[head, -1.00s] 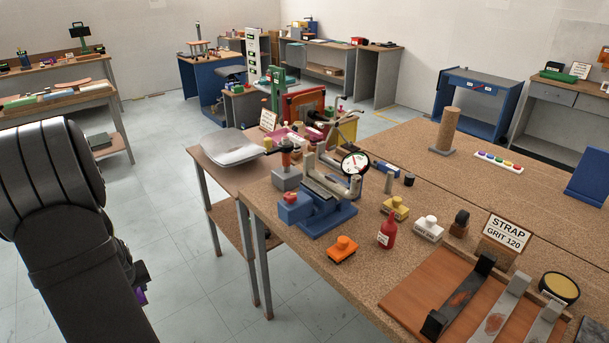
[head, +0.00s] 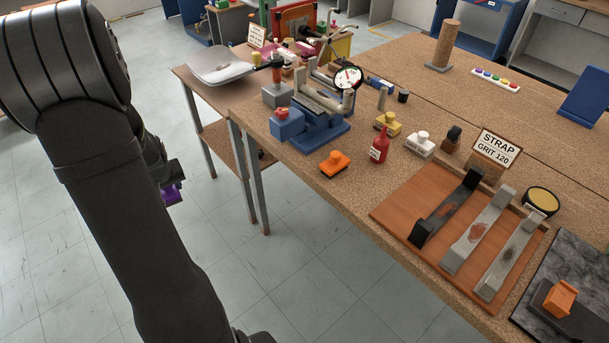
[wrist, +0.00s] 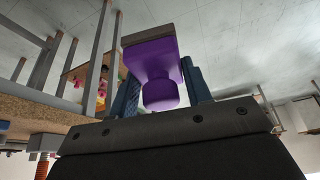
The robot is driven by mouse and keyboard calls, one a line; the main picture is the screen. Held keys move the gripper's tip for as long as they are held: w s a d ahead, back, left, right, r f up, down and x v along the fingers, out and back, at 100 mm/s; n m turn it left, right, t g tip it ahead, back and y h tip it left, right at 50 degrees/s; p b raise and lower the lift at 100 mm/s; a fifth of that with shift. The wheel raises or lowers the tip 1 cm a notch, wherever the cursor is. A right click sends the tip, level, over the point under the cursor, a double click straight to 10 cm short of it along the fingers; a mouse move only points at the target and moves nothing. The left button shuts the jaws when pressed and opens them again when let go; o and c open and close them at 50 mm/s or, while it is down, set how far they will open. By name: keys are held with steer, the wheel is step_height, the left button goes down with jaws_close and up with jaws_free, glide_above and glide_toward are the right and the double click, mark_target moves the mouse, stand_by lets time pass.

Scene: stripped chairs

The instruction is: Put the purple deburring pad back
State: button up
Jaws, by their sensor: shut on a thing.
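The purple deburring pad (wrist: 150,52) has a flat block and a rounded knob. My gripper (wrist: 160,85) is shut on it, with the blue fingers on either side of the knob. In the head view, only a small part of the purple pad (head: 172,194) shows beyond my dark arm, out over the floor and left of the workbench. The gripper is mostly hidden there. Similar pads in orange (head: 336,163), yellow (head: 388,123) and white (head: 420,144) stand in a row on the workbench (head: 290,175), with a dark one (head: 451,137) at the row's right end.
A red bottle (head: 379,146) stands among the pads. A blue fixture with a dial gauge (head: 348,78) is behind them. A wooden board (head: 395,215) with metal straps and a "STRAP GRIT 120" sign (head: 496,147) lies right. Another orange block (head: 561,297) rests on a dark slab.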

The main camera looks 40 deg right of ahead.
steer(key=s+d+r+m+h, duration=0.1)
steer(key=s+d+r+m, duration=0.1)
steer(key=s+d, duration=0.5)
steer(key=s+d+r+m+g, duration=0.1)
steer(key=s+d+r+m, duration=0.15)
steer(key=d, duration=0.85)
steer(key=s+d+r+m+h, duration=0.1)
steer(key=s+d, duration=0.5)
steer(key=d, duration=0.3)
steer(key=s+d+r+m+g+h, duration=0.15)
steer(key=s+d, duration=0.25)
steer(key=s, duration=0.6)
steer(key=s+d+r+m, duration=0.2)
steer(key=s+d+r, duration=0.15)
steer(key=s, duration=0.65)
steer(key=s+d+r+m, duration=0.2)
steer(key=s+d, duration=0.3)
steer(key=s, duration=0.5)
glide_above(364, 186)
steer(key=a, duration=0.1)
steer(key=f, duration=0.7)
steer(key=shift+s+a+f, duration=0.1)
steer(key=shift+s+a, duration=0.1)
steer(key=shift+s, duration=0.15)
steer(key=shift+f+m, duration=0.3)
steer(key=shift+f, duration=1.7)
steer(key=o, duration=0.5)
steer(key=shift+f, duration=0.2)
steer(key=o, duration=0.5)
steer(key=shift+c, duration=0.2)
